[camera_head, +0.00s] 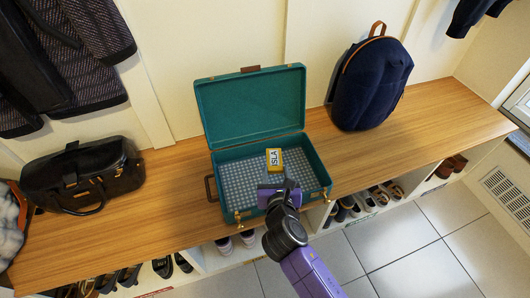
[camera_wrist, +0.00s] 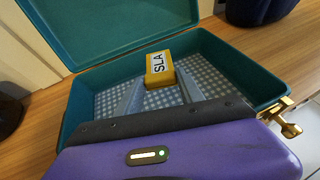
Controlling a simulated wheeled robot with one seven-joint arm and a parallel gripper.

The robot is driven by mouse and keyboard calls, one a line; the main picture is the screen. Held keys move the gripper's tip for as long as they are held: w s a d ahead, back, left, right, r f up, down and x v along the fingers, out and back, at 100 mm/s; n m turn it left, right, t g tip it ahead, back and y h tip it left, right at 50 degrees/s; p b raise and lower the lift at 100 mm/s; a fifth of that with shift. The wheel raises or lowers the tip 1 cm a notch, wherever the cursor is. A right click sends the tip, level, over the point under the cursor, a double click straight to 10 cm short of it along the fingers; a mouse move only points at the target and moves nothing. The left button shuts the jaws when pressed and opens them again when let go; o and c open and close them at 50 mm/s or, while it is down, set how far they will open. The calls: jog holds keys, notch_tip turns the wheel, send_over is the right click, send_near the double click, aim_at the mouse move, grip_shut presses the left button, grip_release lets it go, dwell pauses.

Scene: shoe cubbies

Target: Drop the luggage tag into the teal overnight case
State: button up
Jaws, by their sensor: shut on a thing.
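The luggage tag (camera_head: 274,158) is a small yellow block with a white label reading "ISLA". My gripper (camera_head: 279,178) is shut on it and holds it over the open teal overnight case (camera_head: 219,200). In the wrist view the tag (camera_wrist: 159,68) sits between the fingertips (camera_wrist: 150,82), above the case's checked lining. The case stands on the bench with its teal lid (camera_head: 250,108) raised against the wall side. How high the tag is above the case floor is hard to tell.
A black leather bag (camera_head: 85,175) stands left of the case on the wooden bench (camera_head: 172,215). A navy backpack (camera_head: 372,85) leans on the wall to the right. Dark coats hang at upper left. Shoes fill the cubbies below. The case interior looks otherwise empty.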

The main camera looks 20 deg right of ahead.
jog(key=o, duration=1.4)
jog(key=shift+p+v, duration=1.3)
jog(key=shift+v, duration=2.6)
